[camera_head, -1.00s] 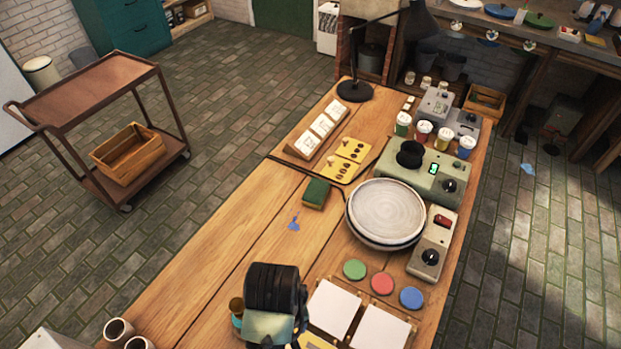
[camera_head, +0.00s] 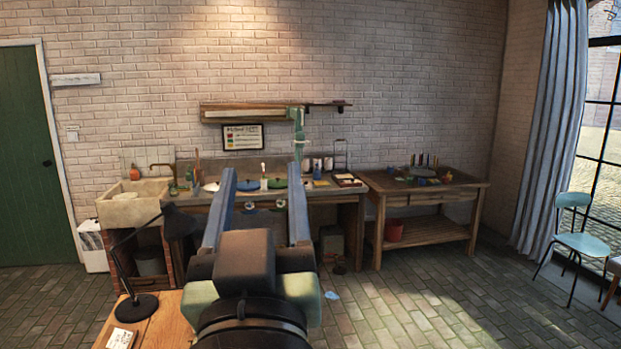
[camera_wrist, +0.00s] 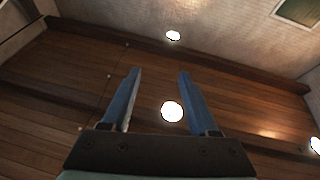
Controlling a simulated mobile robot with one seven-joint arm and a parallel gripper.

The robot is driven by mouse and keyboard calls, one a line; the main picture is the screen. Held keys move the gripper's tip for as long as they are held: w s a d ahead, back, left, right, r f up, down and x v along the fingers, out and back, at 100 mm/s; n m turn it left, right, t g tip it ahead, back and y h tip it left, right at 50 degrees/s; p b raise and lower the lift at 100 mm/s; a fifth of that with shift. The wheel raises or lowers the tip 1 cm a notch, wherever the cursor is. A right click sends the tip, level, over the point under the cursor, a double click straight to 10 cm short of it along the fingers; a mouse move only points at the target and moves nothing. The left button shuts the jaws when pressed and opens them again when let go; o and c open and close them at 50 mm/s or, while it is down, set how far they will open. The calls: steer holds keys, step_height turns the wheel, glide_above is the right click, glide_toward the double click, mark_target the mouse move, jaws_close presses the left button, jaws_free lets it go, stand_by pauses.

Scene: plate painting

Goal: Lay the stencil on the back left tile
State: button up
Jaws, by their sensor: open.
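My gripper (camera_head: 262,168) is raised in front of the head camera, with its two long blue-grey fingers apart and nothing between them. In the wrist view my gripper (camera_wrist: 158,72) is also open and empty, pointing at the wooden ceiling. The stencil and the tiles cannot be made out in either current view. Only the far left corner of the wooden worktable (camera_head: 165,325) shows, low in the head view, partly hidden by my arm.
A black desk lamp (camera_head: 138,305) and a white card (camera_head: 121,339) are on the worktable corner. A stone sink (camera_head: 133,199) and a long bench line the back wall. A side table (camera_head: 425,190) and a pale blue chair (camera_head: 578,243) stand right. The brick floor at right is open.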

steer(key=s+d+r+m+t+h, duration=0.2)
steer(key=s+d+r+t, duration=0.3)
steer(key=s+r, duration=0.3)
step_height(320, 180, up, 3)
steer(key=shift+f, duration=0.1)
steer(key=shift+c, duration=0.8)
steer(key=shift+w, duration=0.15)
